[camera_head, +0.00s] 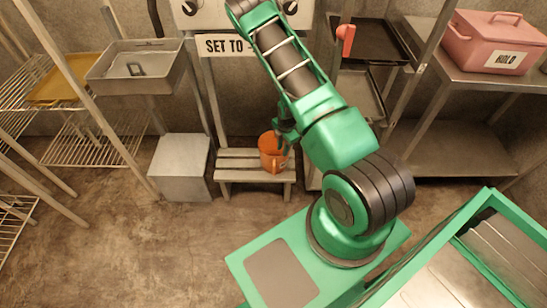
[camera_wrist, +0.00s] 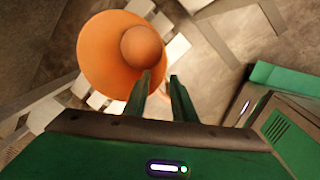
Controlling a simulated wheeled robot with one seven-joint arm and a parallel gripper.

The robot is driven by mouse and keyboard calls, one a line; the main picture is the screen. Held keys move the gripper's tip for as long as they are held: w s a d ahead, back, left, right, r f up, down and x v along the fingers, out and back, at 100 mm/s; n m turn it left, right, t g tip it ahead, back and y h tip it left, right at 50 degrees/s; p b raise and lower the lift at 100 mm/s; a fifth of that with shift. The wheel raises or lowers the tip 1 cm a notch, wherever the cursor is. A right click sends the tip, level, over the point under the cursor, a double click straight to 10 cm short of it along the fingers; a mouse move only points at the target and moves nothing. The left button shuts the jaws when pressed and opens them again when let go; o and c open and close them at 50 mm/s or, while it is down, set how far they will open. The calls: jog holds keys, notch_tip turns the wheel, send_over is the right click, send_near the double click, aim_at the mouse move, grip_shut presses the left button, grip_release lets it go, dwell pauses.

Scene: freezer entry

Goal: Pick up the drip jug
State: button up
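The orange drip jug (camera_head: 270,155) stands on a low slatted bench (camera_head: 238,178) in the head view. In the wrist view the jug (camera_wrist: 95,60) is seen from above, with a round darker orange shape inside its rim. My gripper (camera_head: 286,136) is at the jug's right side, close to its rim. In the wrist view my gripper's two fingers (camera_wrist: 161,80) are apart, pointing at the jug's near edge. The left fingertip overlaps the rim in the picture. A bit of orange shows between the fingers; I cannot tell whether it is the handle or whether anything touches.
A grey metal box (camera_head: 180,168) stands left of the bench. A grey basin (camera_head: 125,85) and wire shelves are further left. A "SET TO" sign (camera_head: 223,45) hangs above the bench. A pink cooler (camera_head: 490,30) sits on the right-hand metal table. Floor in front is clear.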

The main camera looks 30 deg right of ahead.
aim_at(282, 160)
jog(key=f, duration=1)
jog(key=shift+w+d, duration=0.25)
grip_shut()
